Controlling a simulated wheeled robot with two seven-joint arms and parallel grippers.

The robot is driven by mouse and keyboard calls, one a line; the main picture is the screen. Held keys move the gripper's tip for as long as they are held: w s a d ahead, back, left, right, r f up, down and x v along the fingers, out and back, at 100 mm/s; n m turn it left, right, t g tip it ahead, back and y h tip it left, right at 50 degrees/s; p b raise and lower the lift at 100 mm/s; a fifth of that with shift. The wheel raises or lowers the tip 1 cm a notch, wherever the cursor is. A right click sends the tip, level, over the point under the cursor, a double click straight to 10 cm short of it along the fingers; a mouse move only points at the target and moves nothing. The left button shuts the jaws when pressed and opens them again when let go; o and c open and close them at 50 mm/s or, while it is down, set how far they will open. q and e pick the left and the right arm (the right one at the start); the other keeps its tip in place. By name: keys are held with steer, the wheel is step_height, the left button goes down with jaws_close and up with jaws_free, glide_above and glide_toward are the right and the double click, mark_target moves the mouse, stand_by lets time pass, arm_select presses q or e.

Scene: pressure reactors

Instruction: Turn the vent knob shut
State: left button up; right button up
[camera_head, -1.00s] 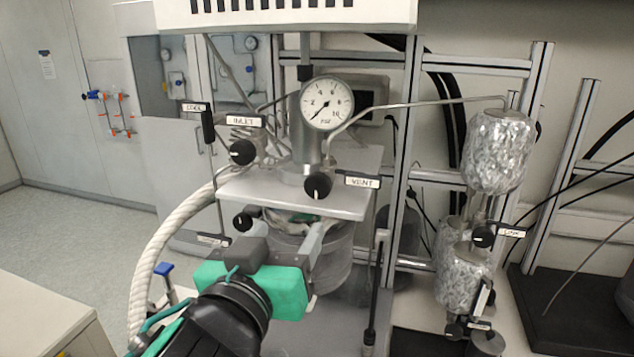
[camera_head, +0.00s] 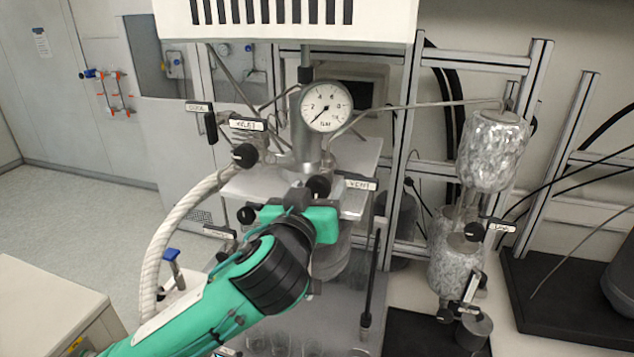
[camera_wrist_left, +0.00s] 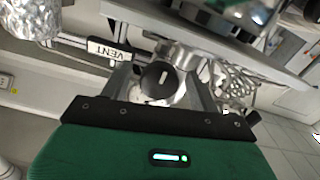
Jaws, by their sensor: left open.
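The vent knob (camera_head: 319,184) is a round black knob at the front edge of the reactor's metal top plate, beside the VENT label (camera_head: 360,185). In the left wrist view the knob (camera_wrist_left: 160,84) faces the camera, with a short pale mark on it, and the VENT label (camera_wrist_left: 109,51) lies to its left. My left gripper (camera_wrist_left: 162,80) is open, with one finger on each side of the knob. I cannot tell whether the fingers touch it. In the head view the green gripper body is just below the knob and its fingers are mostly hidden.
A pressure gauge (camera_head: 326,106) stands above the plate, with its needle toward the low end. The inlet knob (camera_head: 244,156) is to the left, near a white braided hose (camera_head: 160,240). Foil-wrapped vessels (camera_head: 492,150) stand at the right. A metal frame rises behind.

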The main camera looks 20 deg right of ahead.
arm_select(q)
steer(key=shift+d, duration=0.1)
steer(key=c, duration=1)
steer(key=shift+o, duration=0.2)
